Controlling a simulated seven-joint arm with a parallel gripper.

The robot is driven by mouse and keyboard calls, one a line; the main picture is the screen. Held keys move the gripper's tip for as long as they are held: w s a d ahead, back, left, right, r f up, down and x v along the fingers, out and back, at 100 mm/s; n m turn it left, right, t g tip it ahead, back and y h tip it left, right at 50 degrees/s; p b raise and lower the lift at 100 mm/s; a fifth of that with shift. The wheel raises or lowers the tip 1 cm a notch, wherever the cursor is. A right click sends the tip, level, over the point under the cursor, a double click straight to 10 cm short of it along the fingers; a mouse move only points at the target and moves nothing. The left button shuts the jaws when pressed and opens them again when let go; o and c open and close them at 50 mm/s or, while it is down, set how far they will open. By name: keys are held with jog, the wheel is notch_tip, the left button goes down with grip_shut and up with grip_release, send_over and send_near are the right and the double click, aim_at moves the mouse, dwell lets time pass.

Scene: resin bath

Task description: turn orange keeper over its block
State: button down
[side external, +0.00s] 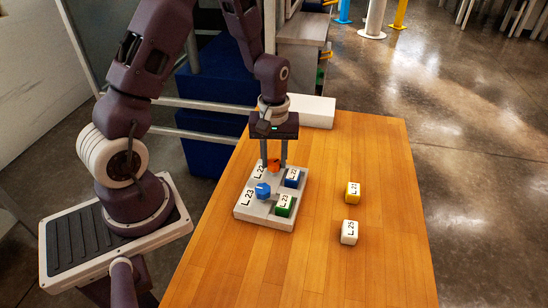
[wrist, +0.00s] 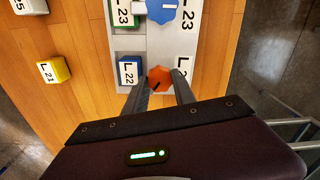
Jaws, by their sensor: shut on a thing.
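The orange keeper (side external: 274,165) is a small knob on the far part of the pale plate (side external: 262,222). In the wrist view the orange keeper (wrist: 159,78) shows a dark line on its top. A blue block labelled L.22 (side external: 292,177) sits right beside it on the plate; it also shows in the wrist view (wrist: 127,72). The keeper appears beside this block, not across its top. My gripper (side external: 275,164) points down, its two fingers shut on the keeper from either side. The fingers hide part of the keeper in the side view.
A blue keeper (side external: 263,191) and a green block (side external: 285,205) are on the plate's near part. A yellow block (side external: 353,192) and a white block (side external: 349,232) stand loose to the right. A white box (side external: 312,112) lies at the table's far edge. The table's near part is clear.

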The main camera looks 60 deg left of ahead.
aim_at(274, 162)
jog(key=m, duration=0.6)
jog(key=shift+m, duration=0.3)
jog(key=m, duration=0.5)
jog(key=shift+m, duration=0.3)
jog(key=c, duration=1)
grip_release()
jog(key=shift+c, duration=0.2)
notch_tip(274, 162, up, 7)
jog(key=shift+r, duration=0.1)
